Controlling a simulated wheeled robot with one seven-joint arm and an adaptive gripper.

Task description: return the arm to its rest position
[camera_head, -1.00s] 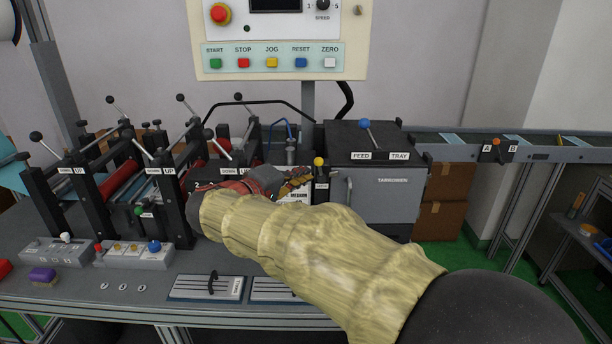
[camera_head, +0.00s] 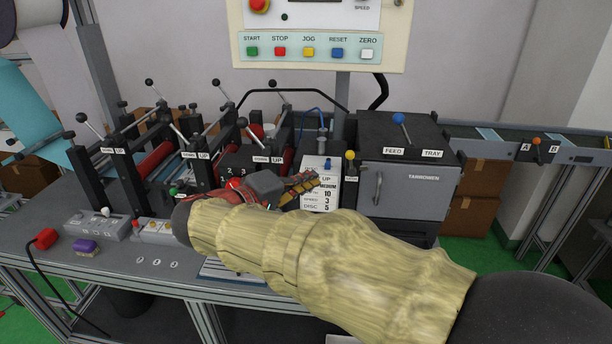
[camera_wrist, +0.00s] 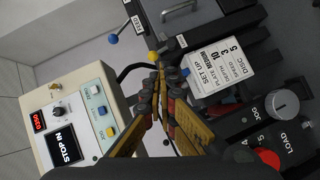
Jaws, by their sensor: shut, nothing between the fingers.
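My gripper (camera_head: 303,183) is at the end of my arm, which wears a yellowish sleeve and reaches in from the lower right in the head view. Its tip is in front of the white set-up card (camera_head: 318,186). In the wrist view my gripper (camera_wrist: 160,78) has its yellow-and-black fingers together with nothing between them. The set-up card (camera_wrist: 222,62) is to the right of the fingers there, and the control panel (camera_wrist: 78,115) is to the left. I cannot tell whether the gripper touches anything.
The roller machine with black lever posts (camera_head: 97,170) stands left of my arm. The grey feed tray box (camera_head: 407,192) is right of the gripper, with a conveyor (camera_head: 490,140) beyond. The control panel (camera_head: 320,50) hangs above.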

